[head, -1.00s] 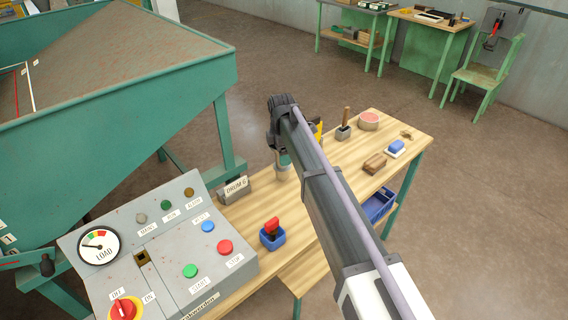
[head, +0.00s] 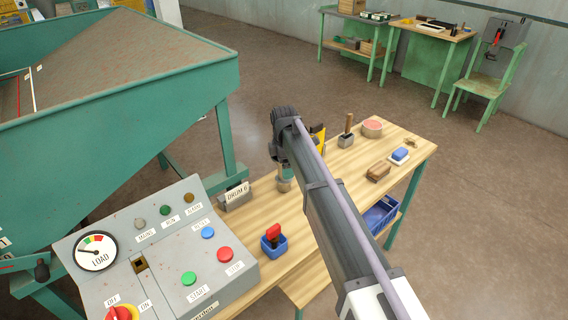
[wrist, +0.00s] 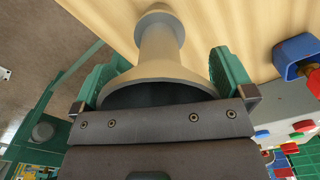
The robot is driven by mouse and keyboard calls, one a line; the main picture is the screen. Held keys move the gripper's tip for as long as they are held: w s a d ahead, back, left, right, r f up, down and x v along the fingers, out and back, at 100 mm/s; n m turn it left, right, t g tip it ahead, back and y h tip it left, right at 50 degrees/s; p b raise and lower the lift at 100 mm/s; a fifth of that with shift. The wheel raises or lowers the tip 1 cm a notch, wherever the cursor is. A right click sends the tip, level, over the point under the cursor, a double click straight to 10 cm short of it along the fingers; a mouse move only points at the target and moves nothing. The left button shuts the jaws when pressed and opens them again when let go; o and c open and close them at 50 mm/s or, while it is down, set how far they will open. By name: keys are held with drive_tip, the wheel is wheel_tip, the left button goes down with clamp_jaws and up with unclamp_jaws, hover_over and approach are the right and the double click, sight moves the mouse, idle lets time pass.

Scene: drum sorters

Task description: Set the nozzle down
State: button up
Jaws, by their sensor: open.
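The nozzle (wrist: 160,52) is a beige, funnel-like piece in the wrist view, with its wide flared end close to my gripper and its narrow flanged end towards the wooden tabletop. My gripper (wrist: 162,68) has its two green fingers open, one on each side of the nozzle, with a gap visible at the right finger. In the head view my gripper (head: 284,166) is low over the bench (head: 325,180), and the nozzle (head: 284,185) shows as a small beige piece beneath it, resting on the bench. The arm hides part of the bench behind it.
A DRUM 6 sign (head: 236,196) stands just left of the nozzle. A blue holder with a red-handled piece (head: 273,242) is nearer. The control panel (head: 165,255) is at the front left. A brush (head: 378,171), a blue block (head: 399,154) and a red-topped tin (head: 372,128) are farther right.

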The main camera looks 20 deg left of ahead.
wheel_tip(320, 180, up, 12)
drive_tip(key=p, duration=1.2)
drive_tip(key=shift+r, duration=0.2)
drive_tip(key=shift+f, duration=0.15)
drive_tip(key=s+d+m, duration=0.4)
drive_tip(key=d+m, duration=0.1)
drive_tip(key=d, duration=0.7)
drive_tip(key=s+d+m, duration=0.4)
drive_tip(key=d+m, duration=0.1)
drive_tip(key=d, duration=0.6)
drive_tip(key=s+d+m, duration=1.4)
drive_tip(key=s+d, duration=0.3)
drive_tip(key=d, duration=0.3)
drive_tip(key=shift+d+m, duration=0.25)
drive_tip(key=shift+m, duration=0.15)
